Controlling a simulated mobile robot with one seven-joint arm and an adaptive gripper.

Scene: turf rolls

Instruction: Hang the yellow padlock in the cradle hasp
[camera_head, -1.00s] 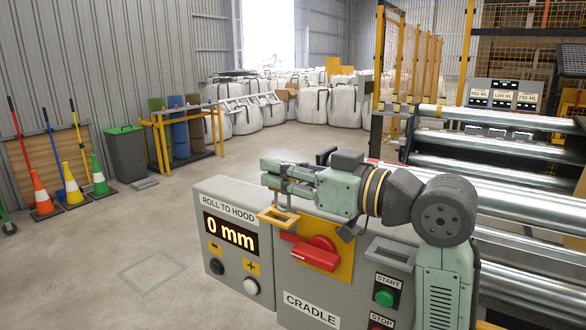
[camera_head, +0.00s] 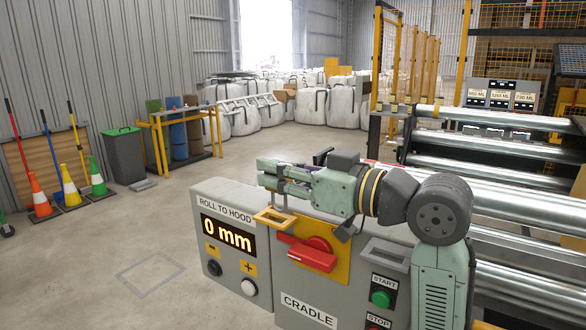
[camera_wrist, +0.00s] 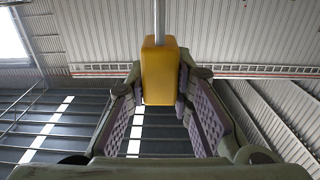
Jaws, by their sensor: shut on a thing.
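My gripper (camera_head: 272,174) is above the left part of the cradle console and points left. It is shut on the yellow padlock (camera_wrist: 160,72), whose body sits between the two pads in the wrist view. The padlock's grey shackle (camera_wrist: 159,18) runs to the top edge there. In the head view the fingers mostly hide the padlock body. A thin grey part of the shackle shows below them, close above the hasp. The hasp (camera_head: 273,217) is a flat yellow loop beside the red rotary switch. I cannot tell whether the shackle passes through the loop.
The red rotary switch (camera_head: 309,252) sits on a yellow plate just below my gripper. The console also carries a display (camera_head: 228,236), a green start button (camera_head: 381,298) and a grey handle (camera_head: 388,252). Metal rollers (camera_head: 520,208) lie at right. The floor at left is open.

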